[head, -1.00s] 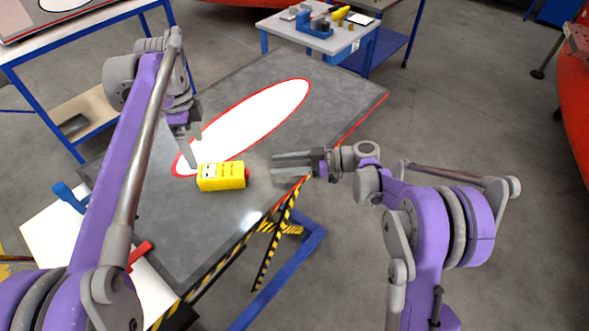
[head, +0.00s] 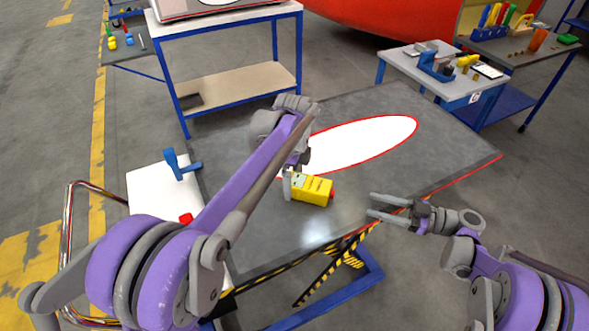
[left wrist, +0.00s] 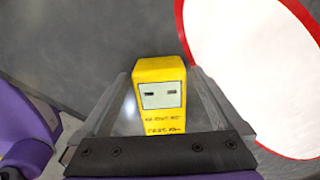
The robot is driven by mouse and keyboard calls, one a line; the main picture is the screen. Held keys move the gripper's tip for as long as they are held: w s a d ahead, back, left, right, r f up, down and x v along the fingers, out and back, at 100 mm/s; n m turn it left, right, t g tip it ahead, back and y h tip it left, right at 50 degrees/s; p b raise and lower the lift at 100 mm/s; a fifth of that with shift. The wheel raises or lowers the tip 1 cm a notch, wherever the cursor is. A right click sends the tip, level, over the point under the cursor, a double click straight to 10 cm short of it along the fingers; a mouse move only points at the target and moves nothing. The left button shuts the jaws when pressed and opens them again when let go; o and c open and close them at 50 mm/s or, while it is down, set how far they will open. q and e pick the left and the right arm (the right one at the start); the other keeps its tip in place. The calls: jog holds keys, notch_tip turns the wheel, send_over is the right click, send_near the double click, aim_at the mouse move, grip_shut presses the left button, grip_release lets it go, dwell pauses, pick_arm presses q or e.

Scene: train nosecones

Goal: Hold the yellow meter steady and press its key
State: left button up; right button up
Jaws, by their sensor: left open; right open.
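The yellow meter (head: 313,189) lies on the grey table (head: 265,230), with a red key (head: 332,194) at its right end. In the left wrist view the yellow meter (left wrist: 160,95) shows a pale display and small print, and sits between the two fingers. My left gripper (head: 288,186) is open around the meter's left end; whether a finger touches it I cannot tell. My right gripper (head: 372,205) is open and empty, to the right of the red key and apart from it, its fingers pointing left towards the meter.
A white oval with a red rim (head: 365,142) is marked on the table behind the meter. A white board (head: 150,195) with a blue clamp (head: 180,165) is at the left. A side table (head: 455,85) with tools stands at the back right.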

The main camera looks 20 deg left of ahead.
pick_arm(q)
jog(key=shift+f, duration=0.35)
grip_shut()
dwell(0.3)
pick_arm(e)
jog(key=shift+c, duration=0.3)
grip_shut()
dwell(1.3)
